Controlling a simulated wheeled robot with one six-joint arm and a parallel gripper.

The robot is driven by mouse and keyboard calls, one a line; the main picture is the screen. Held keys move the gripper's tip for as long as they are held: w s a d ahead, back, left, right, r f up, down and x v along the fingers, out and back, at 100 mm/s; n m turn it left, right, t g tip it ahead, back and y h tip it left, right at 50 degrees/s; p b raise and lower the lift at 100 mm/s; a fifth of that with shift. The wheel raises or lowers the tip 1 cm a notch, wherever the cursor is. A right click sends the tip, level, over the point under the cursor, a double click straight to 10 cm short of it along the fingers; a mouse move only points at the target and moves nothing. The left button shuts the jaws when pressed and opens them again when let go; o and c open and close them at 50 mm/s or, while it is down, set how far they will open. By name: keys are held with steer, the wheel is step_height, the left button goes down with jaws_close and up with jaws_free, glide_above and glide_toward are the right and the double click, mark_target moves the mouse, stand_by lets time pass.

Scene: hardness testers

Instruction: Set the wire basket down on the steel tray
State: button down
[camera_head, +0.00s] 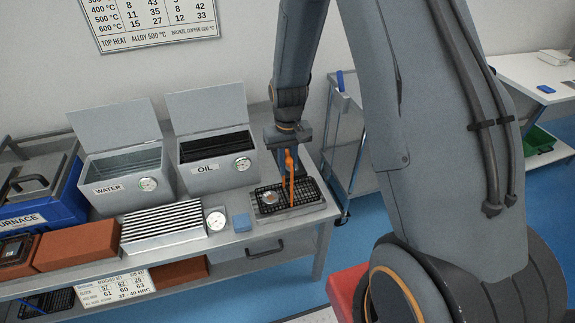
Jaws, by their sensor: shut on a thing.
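The wire basket (309,190) is a low black mesh basket at the right end of the bench. An upright orange part, which looks like its handle, rises from it into my gripper (288,177). My gripper points down over the basket and is shut on this part. A round metal piece (269,198) shows at the basket's left side. The grey steel tray (292,213) shows as a rim under the basket's front edge. The basket is level and over the tray; I cannot tell whether it touches. My gripper hides part of the basket's middle and back.
The oil tank (215,175) with its raised lid stands close behind left, the water tank (125,185) further left. A small blue block (240,222), a dial gauge (216,219) and a ribbed metal rack (163,226) lie left of the tray. The bench ends just right of it.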

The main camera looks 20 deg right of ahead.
mark_target(288, 155)
steer(key=shift+f, duration=0.35)
steer(key=c, duration=1.6)
jaws_free()
steer(key=shift+o, duration=0.2)
steer(key=shift+r+b, duration=1)
steer(key=shift+r, duration=2.95)
steer(key=s+r, duration=0.3)
steer(key=s, duration=0.5)
steer(key=s+r+t, duration=0.1)
steer(key=s+r, duration=0.3)
steer(key=s, duration=0.5)
steer(key=shift+s, duration=0.15)
